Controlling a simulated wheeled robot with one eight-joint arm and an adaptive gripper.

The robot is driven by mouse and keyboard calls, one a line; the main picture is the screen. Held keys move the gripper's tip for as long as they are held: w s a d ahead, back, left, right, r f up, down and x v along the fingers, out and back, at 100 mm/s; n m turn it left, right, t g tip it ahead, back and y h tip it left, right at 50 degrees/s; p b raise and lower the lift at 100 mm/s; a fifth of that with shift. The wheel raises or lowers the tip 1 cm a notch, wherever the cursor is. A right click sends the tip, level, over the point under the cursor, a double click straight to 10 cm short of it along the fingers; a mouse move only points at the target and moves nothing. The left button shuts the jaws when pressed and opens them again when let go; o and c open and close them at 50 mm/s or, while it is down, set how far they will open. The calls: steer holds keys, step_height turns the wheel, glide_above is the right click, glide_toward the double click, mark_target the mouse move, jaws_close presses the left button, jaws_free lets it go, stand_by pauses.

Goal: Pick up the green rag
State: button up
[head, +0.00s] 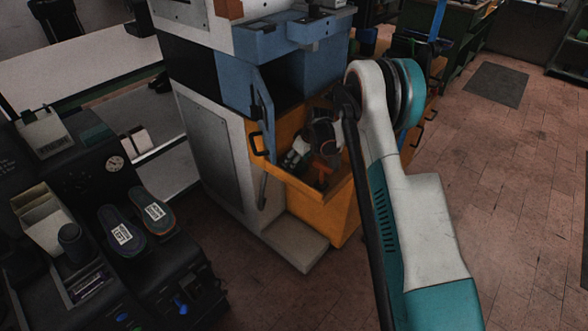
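I cannot make out a green rag for certain. A dark green patch (97,136) lies on top of the black machine at the left; it is too dim to tell whether it is cloth. My arm reaches up from the lower right and bends over toward the open orange drawer (322,212) in the middle. Its dark end, with my gripper (322,172), appears over or inside the drawer, partly hidden by my own arm. The fingers are too small and dark to read, and I see nothing clearly held.
A blue and grey press cabinet (215,140) stands behind the drawer. Two shoe soles with white labels (153,211) lie on the black machine (85,260) at the left. A green bench (462,42) is at the back. The tiled floor at the right is clear, with a dark mat (497,84).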

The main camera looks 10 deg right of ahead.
steer(key=shift+x, duration=0.85)
steer(key=shift+f+b, duration=0.25)
steer(key=shift+b, duration=0.2)
steer(key=c, duration=0.7)
